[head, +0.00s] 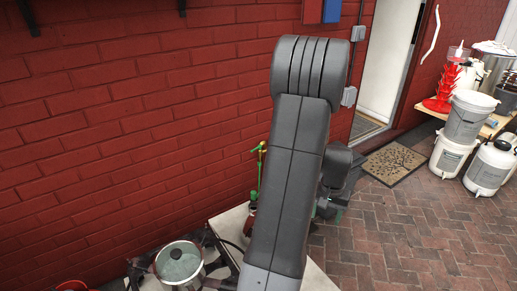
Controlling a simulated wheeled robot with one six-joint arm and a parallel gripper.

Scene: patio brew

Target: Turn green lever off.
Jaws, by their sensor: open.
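A thin upright fitting with a green and yellow top (262,149) stands by the brick wall, just left of my arm. More green shows lower on it, near a reddish-brown part. I cannot tell which green piece is the lever or how it is turned. My dark grey arm crosses the middle of the head view and covers the area right of the fitting. A dark wrist part of mine shows behind the arm on its right. My gripper's fingertips are hidden, and I see no contact with the fitting. Small green bits show right of the arm, too small to identify.
White buckets (468,116) and a red rack (442,92) stand at far right. A doormat (396,164) lies before the white door. The brick paving (420,235) at right is clear.

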